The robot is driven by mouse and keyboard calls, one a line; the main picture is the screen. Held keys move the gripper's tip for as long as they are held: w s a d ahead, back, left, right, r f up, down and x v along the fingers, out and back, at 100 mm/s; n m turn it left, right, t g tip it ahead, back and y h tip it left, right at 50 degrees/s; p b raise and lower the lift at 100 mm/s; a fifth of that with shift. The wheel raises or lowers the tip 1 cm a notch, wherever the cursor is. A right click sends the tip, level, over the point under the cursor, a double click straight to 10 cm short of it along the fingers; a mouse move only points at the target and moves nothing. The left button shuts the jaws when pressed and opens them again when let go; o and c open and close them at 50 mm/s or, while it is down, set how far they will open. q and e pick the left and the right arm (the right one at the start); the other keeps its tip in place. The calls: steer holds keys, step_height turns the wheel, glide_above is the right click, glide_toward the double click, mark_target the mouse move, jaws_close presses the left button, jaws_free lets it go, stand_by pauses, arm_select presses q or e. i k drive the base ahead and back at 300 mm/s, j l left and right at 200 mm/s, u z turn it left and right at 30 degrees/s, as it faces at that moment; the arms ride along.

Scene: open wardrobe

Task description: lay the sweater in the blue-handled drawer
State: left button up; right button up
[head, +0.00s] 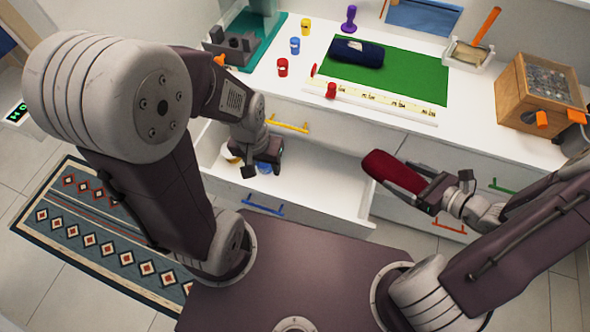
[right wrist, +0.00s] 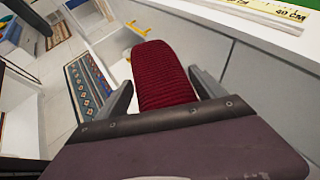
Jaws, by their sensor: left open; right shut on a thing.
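The dark red knitted sweater (head: 394,172), folded into a narrow bundle, is held by my right gripper (head: 428,188). The gripper is shut on it, to the right of the open drawer and apart from it. The sweater also shows between the fingers in the right wrist view (right wrist: 162,75). The blue-handled drawer (head: 310,192) is pulled out, with its blue handle (head: 263,209) on the front. My left gripper (head: 262,168) is open at the left part of this drawer, near a small blue thing and a yellow thing, both partly hidden.
The white worktop above carries a green mat (head: 415,78) with a dark blue bundle (head: 357,52), a ruler strip (head: 385,105), small coloured cups and a wooden box (head: 540,92). Closed drawers with yellow, green and orange handles surround the open one. A patterned rug (head: 100,235) lies at left.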

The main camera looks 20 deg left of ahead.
mark_target(334, 194)
steer(key=j+u, duration=0.3)
steer(key=j, duration=1.6)
